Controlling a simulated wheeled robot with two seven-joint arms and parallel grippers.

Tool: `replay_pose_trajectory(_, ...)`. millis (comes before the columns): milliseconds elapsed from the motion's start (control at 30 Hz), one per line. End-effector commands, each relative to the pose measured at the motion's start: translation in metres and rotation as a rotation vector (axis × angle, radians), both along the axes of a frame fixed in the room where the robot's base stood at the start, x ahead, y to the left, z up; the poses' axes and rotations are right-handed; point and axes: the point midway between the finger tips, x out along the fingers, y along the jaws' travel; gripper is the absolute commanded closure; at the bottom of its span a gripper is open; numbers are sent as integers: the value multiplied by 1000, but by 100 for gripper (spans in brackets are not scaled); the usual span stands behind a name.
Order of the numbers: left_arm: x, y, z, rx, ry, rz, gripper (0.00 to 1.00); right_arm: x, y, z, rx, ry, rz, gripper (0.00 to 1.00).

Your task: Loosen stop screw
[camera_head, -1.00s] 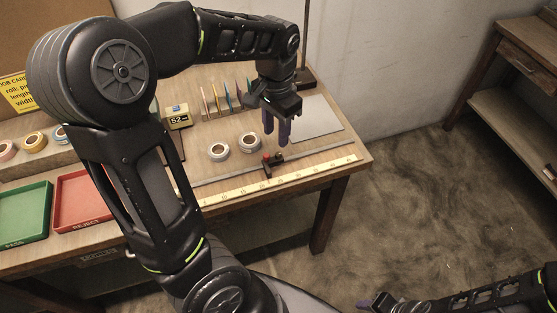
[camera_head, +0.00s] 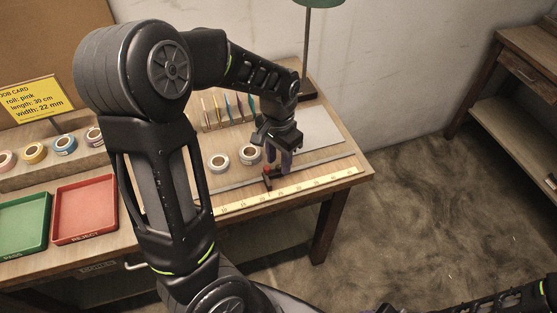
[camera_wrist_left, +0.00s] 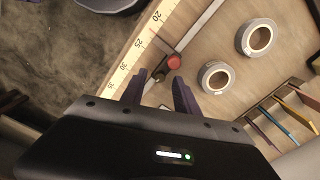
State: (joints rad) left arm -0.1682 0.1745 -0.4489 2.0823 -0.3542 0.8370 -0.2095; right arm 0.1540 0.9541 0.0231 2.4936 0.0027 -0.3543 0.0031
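The stop (camera_head: 268,182) is a small dark block on the metal rail beside the yellow ruler, with a red screw knob (camera_head: 267,170). The knob also shows in the left wrist view (camera_wrist_left: 174,62), just beyond the fingertips. My left gripper (camera_head: 279,172) points down over the rail, right beside the stop. Its two purple fingers (camera_wrist_left: 160,80) are apart with nothing visibly held between them. In the left wrist view the knob lies ahead of the right finger; contact is not visible. Only a bit of my right gripper (camera_head: 384,308) shows at the bottom edge.
The ruler (camera_head: 300,187) runs along the table's front edge. A red tray (camera_head: 85,208), a green tray (camera_head: 22,222) and a job card (camera_head: 36,99) are at left. A grey plate (camera_head: 312,130) lies behind.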

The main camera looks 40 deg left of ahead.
Motion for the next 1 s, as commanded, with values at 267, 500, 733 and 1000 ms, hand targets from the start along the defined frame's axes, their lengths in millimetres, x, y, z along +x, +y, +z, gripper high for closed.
replay_pose_trajectory(267,0,0,-8,0,0,0,63,0,0,0,0,0,0,64)
replay_pose_trajectory(500,0,0,-8,0,0,-1,75,0,0,0,0,0,0,64)
replay_pose_trajectory(733,0,0,-8,0,0,-1,93,0,0,0,0,0,0,64)
replay_pose_trajectory(1000,0,0,-8,0,0,-1,100,0,0,0,0,0,0,64)
